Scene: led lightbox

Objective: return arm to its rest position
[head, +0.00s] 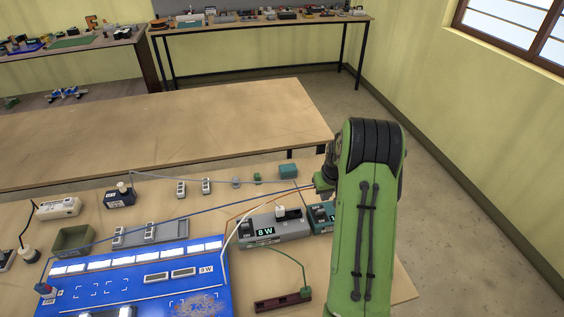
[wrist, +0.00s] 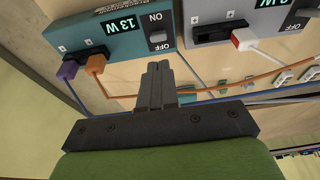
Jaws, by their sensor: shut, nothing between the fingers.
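My green arm (head: 370,210) stands over the right part of the work table in the head view. My gripper (wrist: 158,82) shows in the wrist view with its two dark fingers together and nothing between them. In the wrist view the fingers point toward the space beside a teal power unit (wrist: 112,42), which reads 13 W and has an ON switch. A purple plug (wrist: 67,70) and an orange plug (wrist: 95,64) are at its front. In the head view the arm partly hides the teal unit (head: 321,214); I cannot tell whether the gripper touches anything.
A grey power unit (head: 273,229) reading 8 W stands left of the teal one. A blue lightbox panel (head: 130,292) fills the table's front left. Loose cables cross the table. A dark red strip (head: 280,301) lies near the front. Floor (head: 440,190) is clear at the right.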

